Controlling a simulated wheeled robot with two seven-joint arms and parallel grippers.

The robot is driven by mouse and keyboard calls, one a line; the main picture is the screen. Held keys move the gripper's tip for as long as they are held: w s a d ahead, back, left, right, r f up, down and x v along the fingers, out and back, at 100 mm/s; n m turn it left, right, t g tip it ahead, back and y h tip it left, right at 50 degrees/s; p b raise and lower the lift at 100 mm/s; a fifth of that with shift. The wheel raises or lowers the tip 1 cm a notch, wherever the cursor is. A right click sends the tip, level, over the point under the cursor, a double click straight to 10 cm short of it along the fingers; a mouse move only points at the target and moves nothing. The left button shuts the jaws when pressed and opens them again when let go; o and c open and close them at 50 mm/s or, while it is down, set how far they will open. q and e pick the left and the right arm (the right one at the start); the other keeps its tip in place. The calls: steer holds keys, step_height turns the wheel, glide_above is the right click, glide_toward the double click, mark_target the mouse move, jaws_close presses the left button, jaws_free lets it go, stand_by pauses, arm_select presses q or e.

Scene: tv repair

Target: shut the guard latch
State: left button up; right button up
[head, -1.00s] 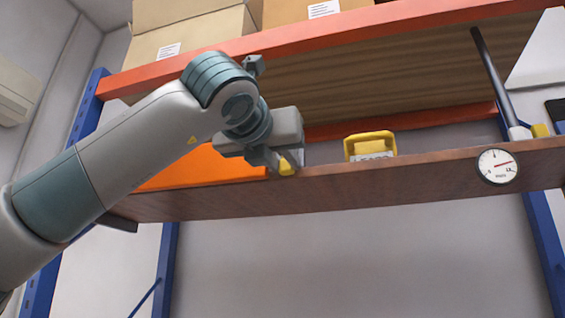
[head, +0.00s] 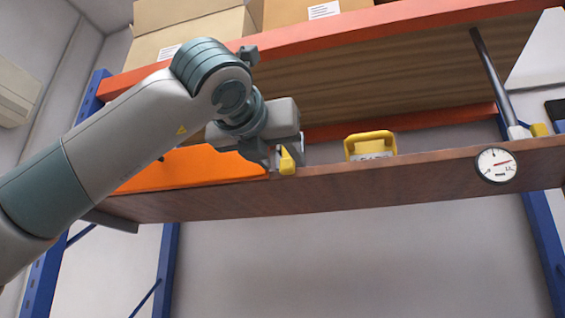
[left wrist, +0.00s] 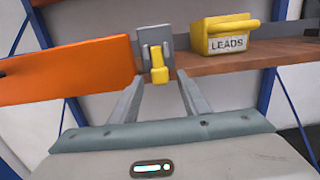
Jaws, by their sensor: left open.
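The guard latch is a small yellow handle (left wrist: 159,68) on an upright grey plate (left wrist: 154,38), at the right end of the orange guard panel (left wrist: 70,70). In the head view, the yellow latch (head: 287,165) shows at the shelf's front edge, partly behind my gripper. My left gripper (head: 277,158) is open there. In the left wrist view, its two fingers (left wrist: 160,78) reach up on either side of the yellow handle, with nothing held between them. I cannot tell whether a finger touches the latch. My right gripper is not in view.
A round gauge (head: 496,165) sits on the shelf's front edge. A grey bar (head: 496,75) slants at the right. Cardboard boxes (head: 195,30) fill the shelf above.

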arm_select(q)
steer(key=b+v, duration=0.3)
steer(key=v, duration=1.2)
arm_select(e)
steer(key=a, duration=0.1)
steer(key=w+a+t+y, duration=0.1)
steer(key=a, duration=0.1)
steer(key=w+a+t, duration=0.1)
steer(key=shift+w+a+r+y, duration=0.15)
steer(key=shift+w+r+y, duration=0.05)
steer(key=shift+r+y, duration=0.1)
arm_select(q)
steer(key=shift+f, duration=0.2)
